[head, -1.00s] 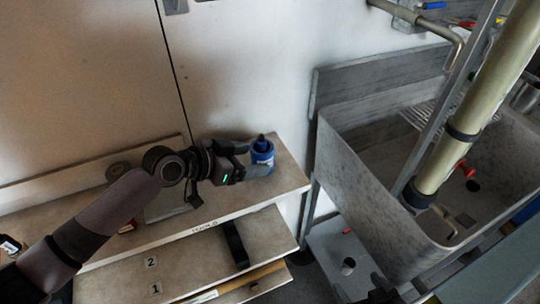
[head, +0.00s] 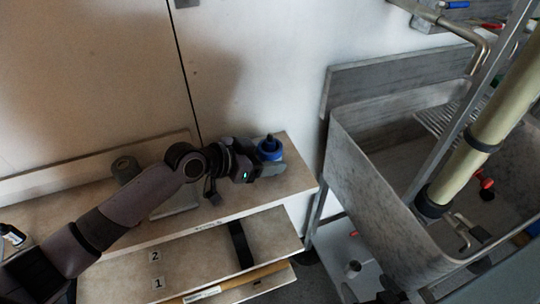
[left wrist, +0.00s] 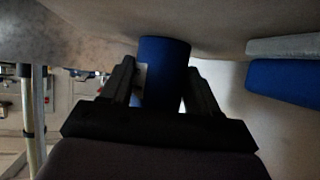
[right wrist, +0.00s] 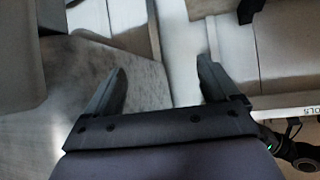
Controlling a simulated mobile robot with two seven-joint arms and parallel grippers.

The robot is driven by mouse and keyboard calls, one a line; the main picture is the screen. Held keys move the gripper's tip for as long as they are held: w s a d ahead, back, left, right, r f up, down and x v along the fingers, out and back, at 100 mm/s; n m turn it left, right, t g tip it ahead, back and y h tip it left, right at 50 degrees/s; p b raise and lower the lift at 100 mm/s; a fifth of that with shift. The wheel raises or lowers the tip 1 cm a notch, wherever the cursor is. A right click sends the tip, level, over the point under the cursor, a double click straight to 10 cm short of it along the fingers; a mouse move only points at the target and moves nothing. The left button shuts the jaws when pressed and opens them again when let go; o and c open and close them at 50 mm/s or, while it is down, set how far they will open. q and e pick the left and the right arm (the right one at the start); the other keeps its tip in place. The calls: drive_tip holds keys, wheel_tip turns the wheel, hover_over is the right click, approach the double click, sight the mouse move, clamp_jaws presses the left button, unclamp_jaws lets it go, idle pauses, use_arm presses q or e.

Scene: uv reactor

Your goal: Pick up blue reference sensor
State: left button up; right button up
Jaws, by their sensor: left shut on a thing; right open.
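The blue reference sensor (head: 270,149) is a short blue cylinder with a dark top, upright at the right end of the wooden bench top in the head view. My left gripper (head: 268,166) reaches it from the left and is shut on it; a finger hides its lower part. In the left wrist view the blue cylinder (left wrist: 165,68) sits between the two fingers of my left gripper (left wrist: 160,85). I cannot tell whether its base touches the bench. My right gripper (right wrist: 160,80) is open and empty in the right wrist view.
The bench top (head: 298,182) has open drawers (head: 275,235) below it, one numbered 1 and 2. A wall stands close behind the sensor. A grey sink (head: 380,200) with a thick slanted tube (head: 470,150) stands to the right, across a narrow gap.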

drive_tip(key=c, duration=0.5)
drive_tip(key=shift+w+a+r+y, duration=0.15)
drive_tip(key=shift+w+a+r, duration=0.2)
drive_tip(key=shift+w+r, duration=0.25)
drive_tip(key=shift+w+a+r+y, duration=0.15)
drive_tip(key=shift+w+a+r, duration=0.25)
drive_tip(key=shift+w, duration=0.2)
drive_tip(key=c, duration=0.6)
drive_tip(key=n+t+y, duration=0.2)
drive_tip(key=n+y, duration=0.3)
drive_tip(key=y, duration=0.1)
approach(273, 142)
drive_tip(key=x, duration=0.7)
drive_tip(key=shift+w+a, duration=0.1)
drive_tip(key=shift+a, duration=0.05)
drive_tip(key=shift+w+a+f, duration=0.15)
drive_tip(key=shift+w+a, duration=0.2)
drive_tip(key=shift+w, duration=0.2)
